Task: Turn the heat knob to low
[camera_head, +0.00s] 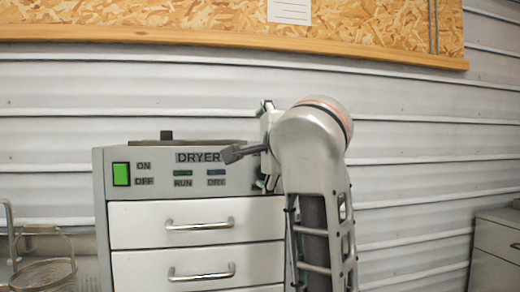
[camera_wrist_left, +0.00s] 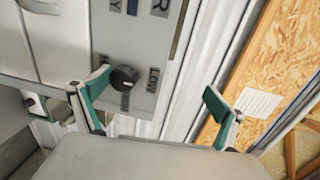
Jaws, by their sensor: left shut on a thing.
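The black round heat knob (camera_wrist_left: 124,77) sits on the grey front panel of the dryer (camera_head: 100,180), with the word LOW (camera_wrist_left: 153,80) beside it in the left wrist view. I cannot tell which way the knob points. In the head view the knob is hidden behind my left gripper (camera_head: 265,146), at the panel's right end. My left gripper (camera_wrist_left: 157,98) is shut on the knob, though its green pads look well apart in the left wrist view; the knob shows close beside the left-hand pad. My right gripper is not in view.
The panel carries a green ON/OFF switch (camera_head: 121,174) and RUN and DRY lights. Two drawers with handles (camera_head: 200,225) are below. A wire basket (camera_head: 46,272) is at lower left, a grey cabinet (camera_head: 497,245) at lower right. The corrugated wall (camera_head: 420,150) is close behind.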

